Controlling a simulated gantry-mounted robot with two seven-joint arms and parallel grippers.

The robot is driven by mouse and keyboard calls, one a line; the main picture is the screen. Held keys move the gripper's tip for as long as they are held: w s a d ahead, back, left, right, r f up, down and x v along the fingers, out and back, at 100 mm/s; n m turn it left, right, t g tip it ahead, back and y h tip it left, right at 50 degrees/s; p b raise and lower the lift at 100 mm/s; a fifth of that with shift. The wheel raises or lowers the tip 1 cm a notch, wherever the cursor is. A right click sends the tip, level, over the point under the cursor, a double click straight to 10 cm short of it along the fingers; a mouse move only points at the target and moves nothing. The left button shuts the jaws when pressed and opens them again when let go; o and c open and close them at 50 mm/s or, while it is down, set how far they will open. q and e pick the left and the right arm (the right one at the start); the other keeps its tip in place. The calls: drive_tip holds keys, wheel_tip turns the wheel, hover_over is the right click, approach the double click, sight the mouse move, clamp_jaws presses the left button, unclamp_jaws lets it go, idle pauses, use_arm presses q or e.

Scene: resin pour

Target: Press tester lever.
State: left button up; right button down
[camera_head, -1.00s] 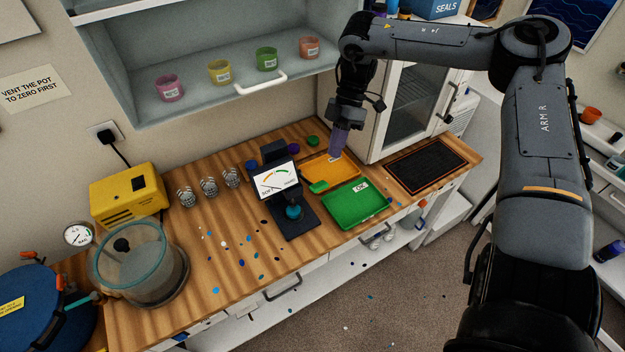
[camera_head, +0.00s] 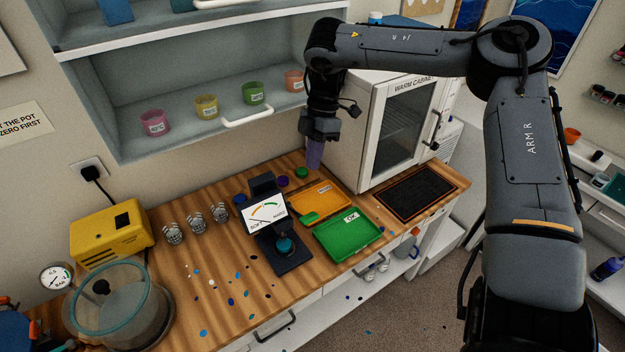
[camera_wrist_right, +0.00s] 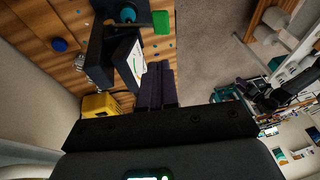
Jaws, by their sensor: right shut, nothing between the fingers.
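The black tester (camera_head: 262,188) stands on the wooden counter, with a white dial face marked from soft to hard and a teal knob-like part (camera_head: 285,245) low on its front. A lever with a green end pad (camera_head: 309,218) sticks out to the tester's right, over the edge of the orange tray. The pad also shows in the right wrist view (camera_wrist_right: 160,22). My right gripper (camera_head: 313,164) is shut and empty, with purple fingers pointing down above the back of the counter, behind the orange tray and apart from the lever. Its fingers also show in the wrist view (camera_wrist_right: 157,85). My left gripper is not in view.
An orange tray (camera_head: 335,203) and a green tray (camera_head: 365,240) lie right of the tester. A white warming cabinet (camera_head: 352,125) stands close to my right gripper. Metal cups (camera_head: 197,222) stand left of the tester. Colored chips litter the counter front.

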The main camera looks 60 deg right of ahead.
drive_tip(key=p, duration=0.2)
hover_over(309, 217)
drive_tip(key=d, duration=0.1)
drive_tip(key=f, duration=1.1)
drive_tip(key=shift+w+d, duration=0.15)
drive_tip(key=shift+w, duration=0.05)
drive_tip(key=shift+s+f+p, duration=0.25)
drive_tip(key=shift+f+p, duration=0.1)
drive_tip(key=shift+f, duration=0.4)
